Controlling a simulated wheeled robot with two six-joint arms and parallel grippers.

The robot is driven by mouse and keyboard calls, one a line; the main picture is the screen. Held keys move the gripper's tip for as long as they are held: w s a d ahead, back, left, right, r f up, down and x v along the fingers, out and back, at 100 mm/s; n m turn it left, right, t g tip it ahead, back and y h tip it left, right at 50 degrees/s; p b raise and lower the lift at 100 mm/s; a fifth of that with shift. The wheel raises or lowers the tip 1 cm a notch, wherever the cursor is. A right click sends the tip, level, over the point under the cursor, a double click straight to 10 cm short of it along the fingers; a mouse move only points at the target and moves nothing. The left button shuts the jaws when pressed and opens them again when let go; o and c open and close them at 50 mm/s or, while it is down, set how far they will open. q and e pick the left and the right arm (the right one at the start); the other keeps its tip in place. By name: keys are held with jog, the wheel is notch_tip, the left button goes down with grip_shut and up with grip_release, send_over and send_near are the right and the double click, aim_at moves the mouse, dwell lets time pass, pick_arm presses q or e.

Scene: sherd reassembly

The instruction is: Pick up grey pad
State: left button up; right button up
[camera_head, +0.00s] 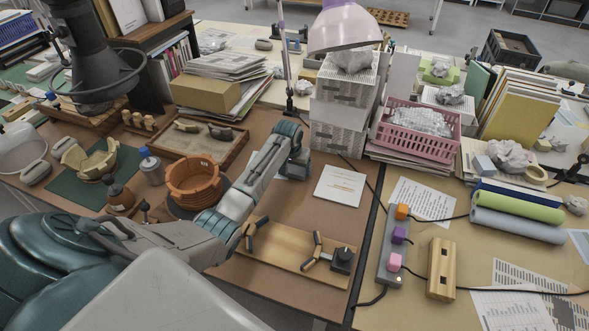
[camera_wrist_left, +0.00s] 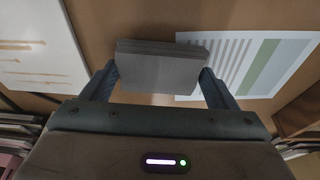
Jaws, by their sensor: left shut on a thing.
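The grey pad (camera_wrist_left: 160,65) is a small flat block that looks layered at its front edge. In the left wrist view it sits between the two fingers of my left gripper (camera_wrist_left: 158,84), which is shut on it. Whether the pad touches the brown desk under it I cannot tell. In the head view my left arm reaches across the desk toward the stacked drawer boxes, and its own wrist hides the fingers and the pad. My right gripper is not in view.
A printed sheet (camera_wrist_left: 252,62) and a white booklet (camera_head: 340,186) lie by the pad. White drawer boxes (camera_head: 338,125) stand behind my wrist. An orange pot (camera_head: 194,180), a sherd tray (camera_head: 233,151) and a wooden board with clamps (camera_head: 285,248) are near my arm.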

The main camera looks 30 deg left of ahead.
pick_arm(q)
notch_tip(320, 180, up, 2)
jog(key=shift+w+r+b, duration=0.1)
jog(key=shift+r+b, duration=0.1)
jog(key=shift+b, duration=0.25)
jog(key=s+d, duration=0.1)
jog(key=s, duration=0.3)
jog(key=s+d+r+b, duration=0.1)
jog(key=s+d, duration=0.1)
jog(key=s, duration=0.3)
jog(key=s+d, duration=0.2)
jog(key=s, duration=0.3)
jog(key=shift+d+r+b, duration=0.1)
jog(key=shift+r+b, duration=0.25)
jog(key=shift+b, duration=0.05)
jog(key=shift+s+d+r, duration=0.15)
jog(key=shift+s+d, duration=0.05)
jog(key=shift+s, duration=0.4)
